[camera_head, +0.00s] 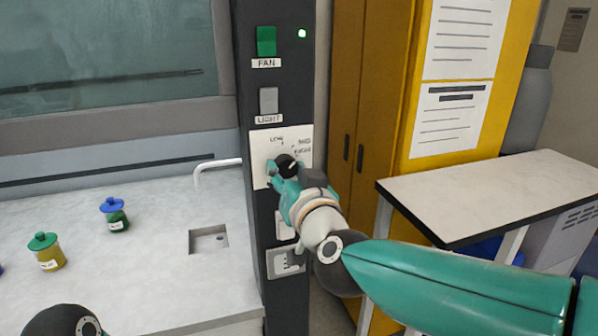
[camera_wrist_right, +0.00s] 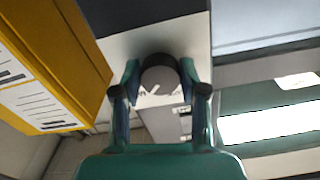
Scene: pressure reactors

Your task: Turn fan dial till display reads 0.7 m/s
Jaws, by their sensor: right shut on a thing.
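The fan dial (camera_head: 288,164) is a dark round knob on a white plate (camera_head: 262,143) on the dark post. In the right wrist view the dial (camera_wrist_right: 159,73) has a grey face with a white pointer mark. My right gripper (camera_head: 282,172) has its teal fingers closed on the dial's two sides, as the right wrist view (camera_wrist_right: 160,84) shows. The plate carries small printed labels around the dial, partly hidden by the gripper and too small to read fully. No speed reading is legible in either view. My left gripper is out of view.
Above the plate are a green FAN switch (camera_head: 266,41), a lit green lamp (camera_head: 302,34) and a grey LIGHT switch (camera_head: 268,101). A socket (camera_head: 285,262) is below. The fume hood worktop (camera_head: 150,260) holds lidded jars (camera_head: 115,215). A white table (camera_head: 490,195) and yellow cabinet (camera_head: 400,150) stand right.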

